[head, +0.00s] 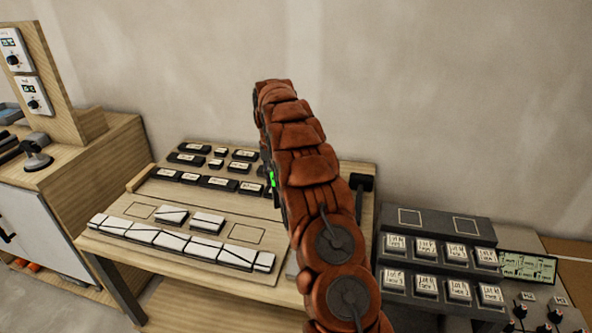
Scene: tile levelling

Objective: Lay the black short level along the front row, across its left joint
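The front row of white tiles (173,241) runs along the front of a wooden table, crossed by dark lines. Its left joint lies toward the row's left end, but I cannot tell exactly which seam it is. Several black pieces with white labels lie at the back of the table, among them a long one (221,184). The labels are too small to read, so I cannot tell which piece is the black short level. My red-brown arm rises in front of the table's right part. My gripper is hidden behind it.
Two more white tiles (207,223) lie behind the front row, between outlined empty squares (247,235). A dark mallet-like thing (361,182) stands at the table's right edge. A dark rack of labelled blocks (436,232) is to the right, a wooden cabinet (92,165) to the left.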

